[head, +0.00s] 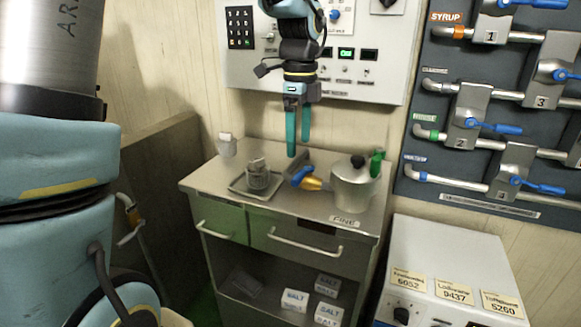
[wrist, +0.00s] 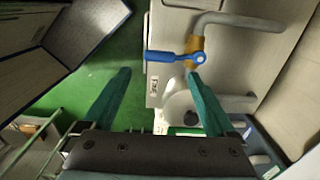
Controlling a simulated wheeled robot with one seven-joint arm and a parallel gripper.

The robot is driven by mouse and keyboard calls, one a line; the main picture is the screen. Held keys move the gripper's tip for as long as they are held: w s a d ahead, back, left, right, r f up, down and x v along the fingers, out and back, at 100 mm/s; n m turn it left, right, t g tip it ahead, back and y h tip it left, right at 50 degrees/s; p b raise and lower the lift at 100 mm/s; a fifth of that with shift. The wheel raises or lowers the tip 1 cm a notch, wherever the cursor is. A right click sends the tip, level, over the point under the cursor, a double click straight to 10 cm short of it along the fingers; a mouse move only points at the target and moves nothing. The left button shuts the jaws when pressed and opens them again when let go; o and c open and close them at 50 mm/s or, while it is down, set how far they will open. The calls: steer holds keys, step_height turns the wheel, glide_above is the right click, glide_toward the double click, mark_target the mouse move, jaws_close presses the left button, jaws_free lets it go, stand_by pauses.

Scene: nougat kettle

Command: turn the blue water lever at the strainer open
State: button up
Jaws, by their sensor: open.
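The blue water lever (head: 302,174) sits with a brass valve (head: 313,184) on the bench, just left of the metal strainer pot (head: 352,188). In the wrist view the blue lever (wrist: 170,57) lies roughly sideways across the pipe, its pivot at the brass body (wrist: 195,48). My gripper (head: 298,152) points down above and slightly left of the lever, open and empty. In the wrist view my gripper (wrist: 160,74) has its fingertips spread, with the lever seen beyond them. The lever appears apart from both fingers. The exact height gap is hard to tell.
A tray (head: 238,190) with a metal cup (head: 258,176) stands left on the bench (head: 290,210). A control panel (head: 360,78) hangs behind. A wall board (head: 405,185) at right carries several other blue levers. A white box (head: 450,250) stands front right.

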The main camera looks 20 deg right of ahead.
mark_target(299, 174)
step_height(299, 174, down, 8)
steer(key=shift+p, duration=0.4)
jaws_close()
stand_by(0.7)
